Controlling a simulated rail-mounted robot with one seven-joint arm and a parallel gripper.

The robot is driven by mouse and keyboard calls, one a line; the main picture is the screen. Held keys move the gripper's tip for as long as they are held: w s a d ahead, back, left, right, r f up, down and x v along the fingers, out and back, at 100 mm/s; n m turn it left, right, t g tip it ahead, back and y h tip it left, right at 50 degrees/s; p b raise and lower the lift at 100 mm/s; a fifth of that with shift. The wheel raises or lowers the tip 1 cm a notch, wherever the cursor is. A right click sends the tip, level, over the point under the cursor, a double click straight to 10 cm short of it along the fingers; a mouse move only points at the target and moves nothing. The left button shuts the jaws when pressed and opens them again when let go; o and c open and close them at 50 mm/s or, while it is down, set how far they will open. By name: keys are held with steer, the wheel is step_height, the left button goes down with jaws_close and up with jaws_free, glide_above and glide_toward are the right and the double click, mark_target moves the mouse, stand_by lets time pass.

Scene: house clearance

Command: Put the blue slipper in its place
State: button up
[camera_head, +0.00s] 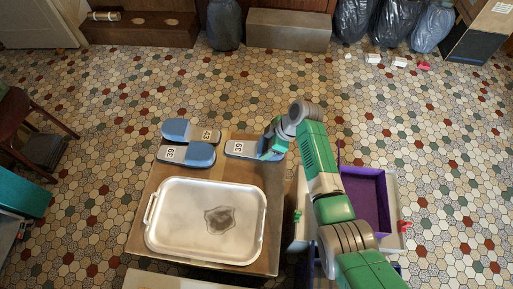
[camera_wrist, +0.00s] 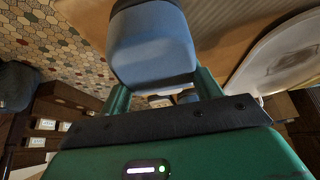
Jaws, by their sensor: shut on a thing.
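A blue slipper (camera_head: 268,144) with a grey sole and a white "39" label is at the back right of a brown table. My gripper (camera_head: 271,150) is shut on its blue toe end, which also fills the space between my fingers in the wrist view (camera_wrist: 152,45). I cannot tell whether its sole touches the table. Two similar blue-and-grey slippers lie to its left, one farther back (camera_head: 176,130) and one nearer (camera_head: 201,154), their toes pointing opposite ways. Both carry number labels.
A white tray (camera_head: 165,237) with a dark patch covers the table's (camera_head: 272,200) front. A purple-lined box (camera_head: 367,200) stands right of the table, partly behind my arm. Dark bags (camera_head: 353,18) and a wooden box (camera_head: 289,30) stand at the back.

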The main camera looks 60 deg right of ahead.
steer(key=shift+r+p, duration=2.3)
steer(key=shift+r, duration=0.25)
